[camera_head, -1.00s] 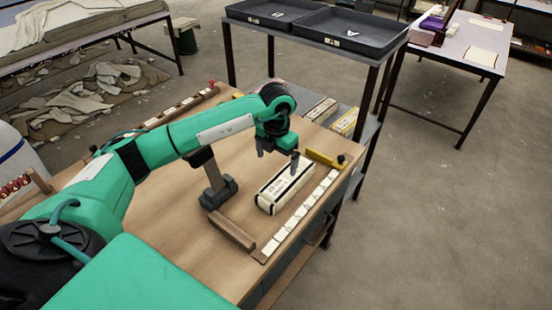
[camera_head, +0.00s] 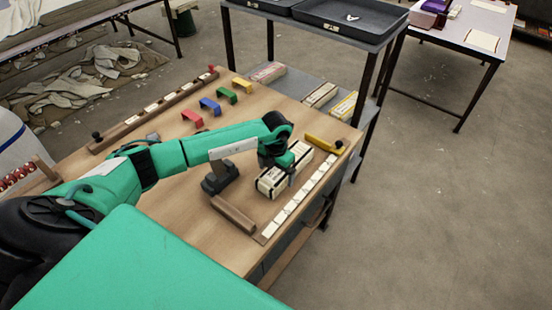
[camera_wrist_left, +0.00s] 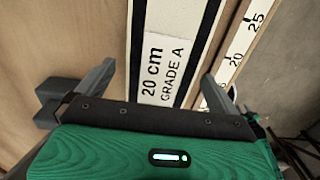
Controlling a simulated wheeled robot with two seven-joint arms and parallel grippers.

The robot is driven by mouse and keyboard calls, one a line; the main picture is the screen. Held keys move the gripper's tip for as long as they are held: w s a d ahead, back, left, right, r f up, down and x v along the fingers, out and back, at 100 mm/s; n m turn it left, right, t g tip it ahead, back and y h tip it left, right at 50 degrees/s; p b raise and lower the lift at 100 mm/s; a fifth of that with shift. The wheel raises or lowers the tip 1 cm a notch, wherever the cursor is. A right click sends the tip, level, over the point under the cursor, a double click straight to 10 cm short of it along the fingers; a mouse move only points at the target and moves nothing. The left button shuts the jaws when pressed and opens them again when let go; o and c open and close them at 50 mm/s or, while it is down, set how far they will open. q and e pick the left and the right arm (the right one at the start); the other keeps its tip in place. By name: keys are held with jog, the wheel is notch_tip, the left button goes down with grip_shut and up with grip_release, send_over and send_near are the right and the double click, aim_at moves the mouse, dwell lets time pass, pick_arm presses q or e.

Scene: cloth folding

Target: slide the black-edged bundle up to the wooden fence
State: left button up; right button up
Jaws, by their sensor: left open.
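The black-edged bundle (camera_head: 268,184) is a long white block with black edge bands, lying on the wooden workbench beside the ruler strip. In the left wrist view the bundle (camera_wrist_left: 172,60) shows a label reading "20 cm GRADE A". My left gripper (camera_head: 283,172) is over the bundle's middle. In the wrist view its open fingers (camera_wrist_left: 157,85) stand on either side of the bundle; whether they touch it I cannot tell. A brown wooden bar, apparently the fence (camera_head: 233,214), lies near the bundle's near end, with a gap between. My right gripper is not in view.
The ruler strip (camera_head: 298,197) runs along the bench's right edge. A yellow stop (camera_head: 325,144) stands beyond the bundle. A dark block with a post (camera_head: 220,178) is just left of it. Several coloured arches (camera_head: 210,106) stand farther back. A shelf with trays (camera_head: 350,22) is behind.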

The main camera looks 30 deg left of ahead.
pick_arm(q)
jog(key=shift+f, duration=0.75)
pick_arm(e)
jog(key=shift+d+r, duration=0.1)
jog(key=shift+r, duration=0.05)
pick_arm(q)
jog(key=shift+c, duration=0.2)
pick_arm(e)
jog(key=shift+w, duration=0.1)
pick_arm(q)
jog(key=c, duration=1.1)
jog(key=shift+c, duration=0.4)
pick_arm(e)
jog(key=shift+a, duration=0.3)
pick_arm(q)
jog(key=shift+s+a, duration=0.1)
